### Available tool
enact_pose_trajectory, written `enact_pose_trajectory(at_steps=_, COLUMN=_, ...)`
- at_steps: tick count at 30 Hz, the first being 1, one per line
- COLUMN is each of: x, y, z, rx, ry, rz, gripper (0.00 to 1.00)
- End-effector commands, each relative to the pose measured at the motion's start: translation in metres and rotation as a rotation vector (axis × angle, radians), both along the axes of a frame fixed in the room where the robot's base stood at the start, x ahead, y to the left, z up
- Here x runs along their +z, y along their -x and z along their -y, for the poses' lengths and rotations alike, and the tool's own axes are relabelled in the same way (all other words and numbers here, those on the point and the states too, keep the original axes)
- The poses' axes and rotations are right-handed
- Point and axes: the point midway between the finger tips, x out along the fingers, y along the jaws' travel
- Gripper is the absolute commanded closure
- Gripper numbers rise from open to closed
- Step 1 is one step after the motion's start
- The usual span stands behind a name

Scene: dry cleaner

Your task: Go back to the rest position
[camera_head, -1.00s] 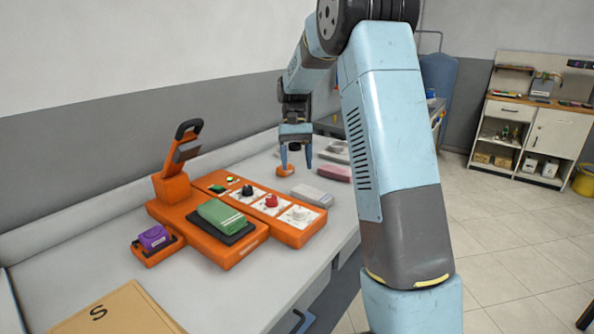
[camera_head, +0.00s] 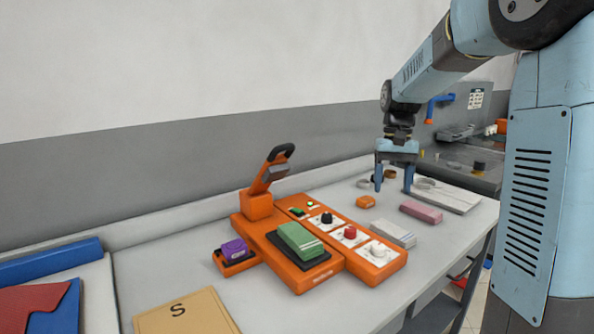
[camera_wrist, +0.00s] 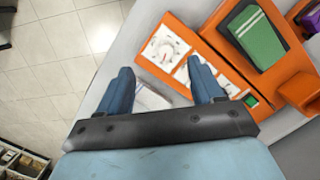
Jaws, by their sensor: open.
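My gripper (camera_head: 393,181) hangs above the far right part of the grey counter (camera_head: 210,285), with its two blue fingers apart and nothing between them. In the wrist view my gripper (camera_wrist: 160,88) also shows spread fingers over the counter. A small orange piece (camera_head: 365,202) lies on the counter, left of and below the fingers in the head view. The orange machine (camera_head: 375,272) with a raised black-handled lever (camera_head: 272,175) stands left of my gripper. A green block (camera_head: 297,238) lies on its dark pad.
A purple piece (camera_head: 233,249) sits on a small orange holder at the machine's left. A pink block (camera_head: 421,212) and a grey-white block (camera_head: 392,233) lie to its right. A tan envelope (camera_head: 187,314) lies in front. Blue and red folded cloths (camera_head: 40,300) are at the left.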

Motion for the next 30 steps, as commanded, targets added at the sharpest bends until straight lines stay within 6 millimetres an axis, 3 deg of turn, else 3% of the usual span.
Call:
enact_pose_trajectory(at_steps=6, x=0.027, y=0.050, z=-0.002, rx=0.020, ry=0.008, rz=0.122, gripper=0.34)
enact_pose_trajectory(at_steps=15, x=0.046, y=0.117, z=-0.005, rx=0.046, ry=0.019, rz=0.286, gripper=0.34)
enact_pose_trajectory(at_steps=30, x=0.041, y=0.222, z=-0.007, rx=0.091, ry=0.046, rz=0.556, gripper=0.34)
